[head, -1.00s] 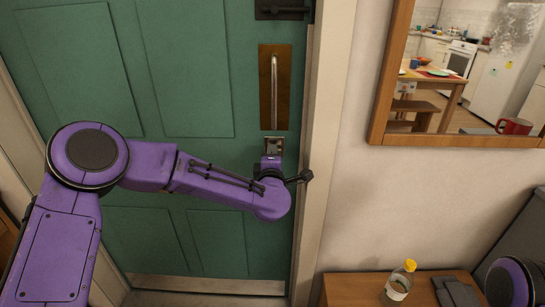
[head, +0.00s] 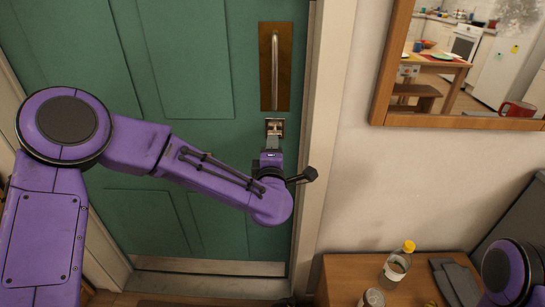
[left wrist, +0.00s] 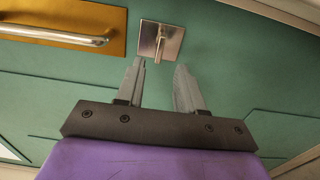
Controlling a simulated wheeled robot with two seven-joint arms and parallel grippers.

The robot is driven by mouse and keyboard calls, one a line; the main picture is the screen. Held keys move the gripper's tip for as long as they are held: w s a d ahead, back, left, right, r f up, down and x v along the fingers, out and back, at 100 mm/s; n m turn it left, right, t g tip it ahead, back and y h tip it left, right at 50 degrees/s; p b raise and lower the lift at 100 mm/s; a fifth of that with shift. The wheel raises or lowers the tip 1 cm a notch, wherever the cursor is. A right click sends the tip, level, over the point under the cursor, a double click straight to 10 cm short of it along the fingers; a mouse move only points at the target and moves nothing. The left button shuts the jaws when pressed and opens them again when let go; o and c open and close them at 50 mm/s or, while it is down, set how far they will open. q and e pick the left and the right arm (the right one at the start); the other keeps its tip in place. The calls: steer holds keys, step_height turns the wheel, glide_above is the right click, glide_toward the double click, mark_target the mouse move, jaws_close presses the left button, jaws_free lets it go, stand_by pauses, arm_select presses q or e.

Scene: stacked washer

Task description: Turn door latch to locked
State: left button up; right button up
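The door latch (head: 275,127) is a small square metal plate with a thumb-turn, below the pull handle on the green door (head: 185,55). In the left wrist view the latch (left wrist: 168,40) shows its thumb-turn lying roughly crosswise to the pull handle. My left gripper (head: 272,143) is just below the latch in the head view. In the left wrist view the left gripper (left wrist: 158,68) has its two fingers apart with nothing between them. Its fingertips are close to the latch plate; contact cannot be told.
The pull handle (head: 275,70) on its brass plate is above the latch. The door frame (head: 315,130) is close on the right. A mirror (head: 380,95) hangs on the wall.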

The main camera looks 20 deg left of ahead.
arm_select(q)
steer(key=v, duration=0.4)
steer(key=shift+s, duration=0.1)
steer(key=s+a+f+m+g+h+p, duration=0.2)
steer(key=s+f+m+g, duration=0.3)
steer(key=f, duration=0.6)
steer(key=s+a+f+m+g+h+p, duration=0.1)
steer(key=s+a+f+m+g+h, duration=0.1)
steer(key=s+f+m, duration=0.7)
steer(key=s+a+f+g+p, duration=0.1)
steer(key=s+a+f+g, duration=0.1)
steer(key=s, duration=0.5)
steer(key=s+a+f+g+y+p, duration=0.1)
steer(key=s+a+f+g, duration=0.1)
steer(key=s+a+f, duration=0.2)
steer(key=s+a+f+g+y+p, duration=0.1)
steer(key=s+a+f+g+p, duration=0.1)
steer(key=s+f, duration=0.4)
steer(key=s+a+g, duration=0.1)
steer(key=s, duration=0.4)
steer(key=shift+m, duration=0.3)
steer(key=shift+a, duration=0.1)
